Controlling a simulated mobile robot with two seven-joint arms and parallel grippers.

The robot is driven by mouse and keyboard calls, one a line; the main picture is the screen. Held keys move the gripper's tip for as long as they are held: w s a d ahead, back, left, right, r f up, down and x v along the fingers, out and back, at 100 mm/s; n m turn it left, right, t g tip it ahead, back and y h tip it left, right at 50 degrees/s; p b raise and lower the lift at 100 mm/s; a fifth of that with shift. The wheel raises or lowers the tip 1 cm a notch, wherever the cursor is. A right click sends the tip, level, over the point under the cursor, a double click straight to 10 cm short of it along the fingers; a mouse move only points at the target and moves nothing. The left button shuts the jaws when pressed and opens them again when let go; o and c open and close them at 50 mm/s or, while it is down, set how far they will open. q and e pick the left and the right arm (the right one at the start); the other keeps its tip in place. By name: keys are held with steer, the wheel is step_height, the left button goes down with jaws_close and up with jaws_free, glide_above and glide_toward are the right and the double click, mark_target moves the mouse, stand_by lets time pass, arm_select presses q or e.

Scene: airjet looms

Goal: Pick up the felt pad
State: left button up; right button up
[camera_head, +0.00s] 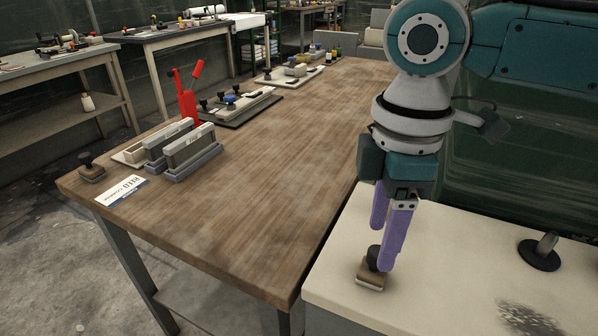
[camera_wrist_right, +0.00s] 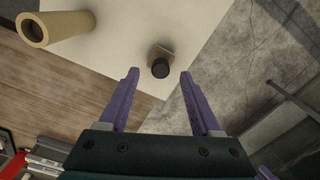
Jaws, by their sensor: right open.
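The felt pad (camera_head: 370,283), a small brown block with a pale lower layer and a black knob, lies on the cream table near its left front corner. It also shows in the right wrist view (camera_wrist_right: 166,51), beyond and between the fingertips. My right gripper (camera_head: 382,247) points down at the pad, with its purple fingers spread. One finger partly covers the knob in the head view. In the right wrist view the open gripper (camera_wrist_right: 160,72) has nothing between its fingers. A similar knobbed block (camera_head: 91,167) sits on the wooden table's left end. My left gripper is not in view.
The wooden table (camera_head: 270,165) adjoins the cream table (camera_head: 450,275). It holds grey slotted blocks (camera_head: 188,147), a label card (camera_head: 122,190), a red tool (camera_head: 188,95) and trays. A dark round base with a post (camera_head: 540,254) stands right. A cardboard tube (camera_wrist_right: 55,27) shows in the wrist view.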

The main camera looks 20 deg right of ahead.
step_height(320, 180, down, 3)
steer(key=shift+r, duration=0.2)
jaws_close()
stand_by(0.4)
